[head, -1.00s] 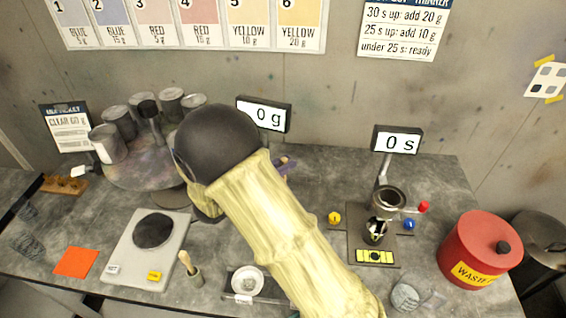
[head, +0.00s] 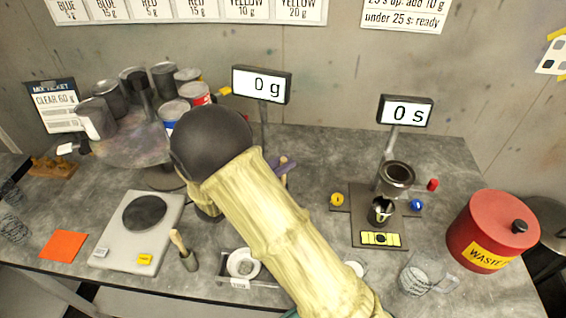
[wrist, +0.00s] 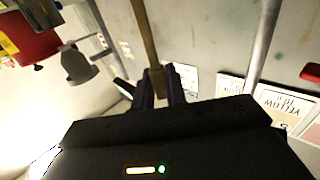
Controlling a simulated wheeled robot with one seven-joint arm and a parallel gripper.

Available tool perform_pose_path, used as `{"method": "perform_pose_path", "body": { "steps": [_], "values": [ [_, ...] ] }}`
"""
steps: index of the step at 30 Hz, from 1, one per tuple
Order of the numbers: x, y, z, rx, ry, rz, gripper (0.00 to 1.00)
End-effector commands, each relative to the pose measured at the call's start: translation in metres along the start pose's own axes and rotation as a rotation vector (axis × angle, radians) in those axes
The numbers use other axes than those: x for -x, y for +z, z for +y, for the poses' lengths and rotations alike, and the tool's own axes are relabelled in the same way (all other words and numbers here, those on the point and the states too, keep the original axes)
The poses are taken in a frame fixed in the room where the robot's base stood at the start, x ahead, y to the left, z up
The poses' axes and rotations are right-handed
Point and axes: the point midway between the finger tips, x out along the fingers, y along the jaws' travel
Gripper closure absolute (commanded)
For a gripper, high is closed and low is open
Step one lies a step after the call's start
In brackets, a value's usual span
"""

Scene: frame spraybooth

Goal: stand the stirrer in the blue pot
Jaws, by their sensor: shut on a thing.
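My gripper (wrist: 160,82) has its dark purple fingers closed on the stirrer (wrist: 147,40), a thin brown wooden stick that runs up and out of the top of the wrist view. In the head view my gripper (head: 283,167) is mostly hidden behind my arm; only bits of purple finger show, and I cannot make out the stirrer there. A can with a blue band (head: 171,117) stands on the round stand at the left, partly behind my arm; I cannot tell if it is the blue pot. No other blue pot shows.
The round stand (head: 118,150) carries several grey cans and a red-banded can (head: 197,94). A weight display (head: 262,85) rises behind my arm.

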Motion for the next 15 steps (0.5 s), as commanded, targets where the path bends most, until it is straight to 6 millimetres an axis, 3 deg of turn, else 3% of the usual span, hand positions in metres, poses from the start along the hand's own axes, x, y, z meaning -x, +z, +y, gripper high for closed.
{"method": "perform_pose_path", "body": {
  "steps": [8, 9, 12, 15],
  "values": [
    [-0.0001, 0.0011, 0.0, 0.0, 0.0, 0.0, 1.0],
    [0.0, 0.0011, 0.0, 0.0, 0.0, 0.0, 0.84],
    [-0.0009, 0.0011, 0.0003, 0.0, 0.002, 0.0, 0.65],
    [-0.0013, 0.0011, 0.0005, 0.0, 0.003, 0.0, 0.61]
  ]
}}
